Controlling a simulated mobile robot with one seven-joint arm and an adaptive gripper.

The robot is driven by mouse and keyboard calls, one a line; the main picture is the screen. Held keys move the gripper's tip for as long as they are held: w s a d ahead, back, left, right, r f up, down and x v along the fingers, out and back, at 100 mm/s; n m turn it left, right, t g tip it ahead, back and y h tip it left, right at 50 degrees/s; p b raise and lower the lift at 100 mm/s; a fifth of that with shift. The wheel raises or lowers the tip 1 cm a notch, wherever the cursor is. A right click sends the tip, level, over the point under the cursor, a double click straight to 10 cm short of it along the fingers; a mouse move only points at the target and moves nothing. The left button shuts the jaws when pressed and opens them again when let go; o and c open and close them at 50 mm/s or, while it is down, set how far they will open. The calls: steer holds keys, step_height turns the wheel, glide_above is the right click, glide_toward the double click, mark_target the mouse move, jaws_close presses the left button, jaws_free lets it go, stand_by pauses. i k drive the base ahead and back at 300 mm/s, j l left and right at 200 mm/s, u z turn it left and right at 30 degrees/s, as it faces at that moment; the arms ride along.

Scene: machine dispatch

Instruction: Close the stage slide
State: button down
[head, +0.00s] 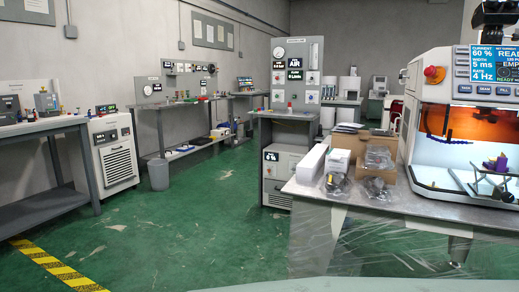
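The white machine (433,62) stands on the bench at the right edge of the head view. It has a lit screen and an orange window over an open, lit chamber. A small dark stage-like platform (490,172) with purple and yellow parts sits at the chamber's right side, cut near the frame edge. It may be the stage slide; how far out it is cannot be told. A blue segmented hose (445,138) hangs inside the chamber. My gripper is not in view.
The bench (330,194) holds a long white box (312,162), cardboard boxes (381,148) and bagged parts (375,187) left of the machine. Clear wrap hangs around its legs. Green floor (185,235) is open to the left, with a bin (158,174) by the wall.

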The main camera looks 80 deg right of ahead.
mark_target(489, 192)
steer(key=z, duration=4)
steer(key=i+j+z, duration=0.15)
steer(key=i+j, duration=0.05)
steer(key=j, duration=0.1)
